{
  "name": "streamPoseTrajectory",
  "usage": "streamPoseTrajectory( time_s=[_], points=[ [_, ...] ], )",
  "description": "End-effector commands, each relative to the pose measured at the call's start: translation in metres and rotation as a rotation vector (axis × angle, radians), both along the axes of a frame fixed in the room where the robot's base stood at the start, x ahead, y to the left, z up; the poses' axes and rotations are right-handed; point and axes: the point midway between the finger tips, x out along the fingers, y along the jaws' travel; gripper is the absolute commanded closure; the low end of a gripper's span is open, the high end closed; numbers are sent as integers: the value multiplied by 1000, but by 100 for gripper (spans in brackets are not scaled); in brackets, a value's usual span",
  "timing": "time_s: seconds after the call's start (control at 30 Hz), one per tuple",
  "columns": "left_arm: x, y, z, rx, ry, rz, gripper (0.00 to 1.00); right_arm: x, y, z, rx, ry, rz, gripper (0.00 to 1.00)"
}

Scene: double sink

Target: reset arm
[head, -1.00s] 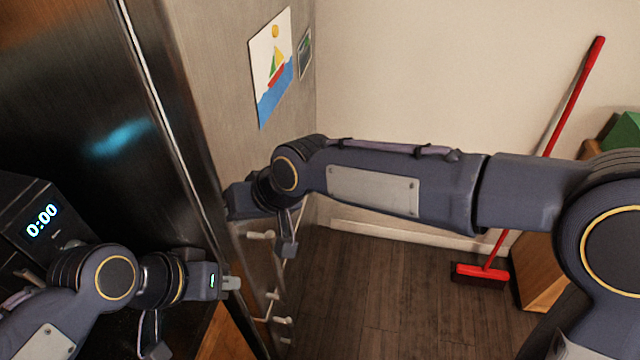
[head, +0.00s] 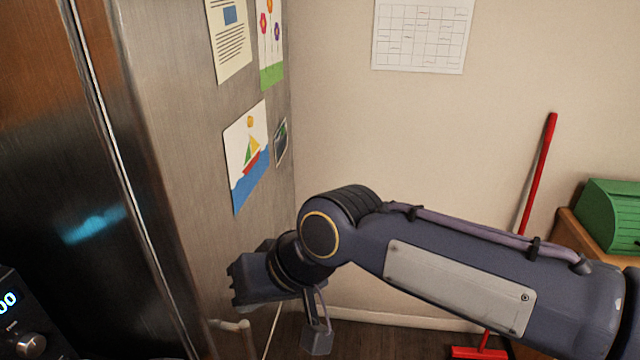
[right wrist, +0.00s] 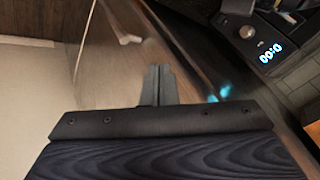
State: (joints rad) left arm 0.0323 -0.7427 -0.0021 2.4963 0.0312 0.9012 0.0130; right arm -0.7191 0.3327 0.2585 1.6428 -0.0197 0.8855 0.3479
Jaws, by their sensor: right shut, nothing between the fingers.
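My right arm reaches in from the right in the head view, with its gripper (head: 236,282) pointing left near the side of the metal fridge. In the right wrist view the two fingers of this gripper (right wrist: 158,84) are pressed together with nothing between them. The fridge side and a rail peg show behind the fingers there. My left gripper is not in the head view now.
The tall metal fridge (head: 180,130) stands close at the left, with papers on its side. A red broom (head: 540,170) leans at the right wall near a green box (head: 612,215) on a wooden cabinet. An appliance (head: 25,325) with a lit display is at lower left.

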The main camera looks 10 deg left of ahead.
Motion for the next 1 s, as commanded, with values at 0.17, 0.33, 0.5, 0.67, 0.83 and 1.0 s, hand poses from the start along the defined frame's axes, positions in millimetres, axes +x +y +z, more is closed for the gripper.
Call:
streamPoseTrajectory(
  time_s=[0.17, 0.33, 0.5, 0.67, 0.83, 1.0],
  points=[
    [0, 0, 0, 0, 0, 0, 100, 18, -60, -1, -7, -19, -94, 100],
    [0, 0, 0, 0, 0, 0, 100, 23, -183, -20, -32, -37, -296, 100],
    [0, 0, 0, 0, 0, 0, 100, -15, -290, -59, -50, -30, -518, 100],
    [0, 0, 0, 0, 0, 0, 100, -60, -337, -96, -53, -15, -670, 100],
    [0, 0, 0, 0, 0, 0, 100, -84, -351, -118, -50, -7, -743, 100],
    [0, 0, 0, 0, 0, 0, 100, -87, -352, -120, -50, -6, -752, 100]
  ],
)
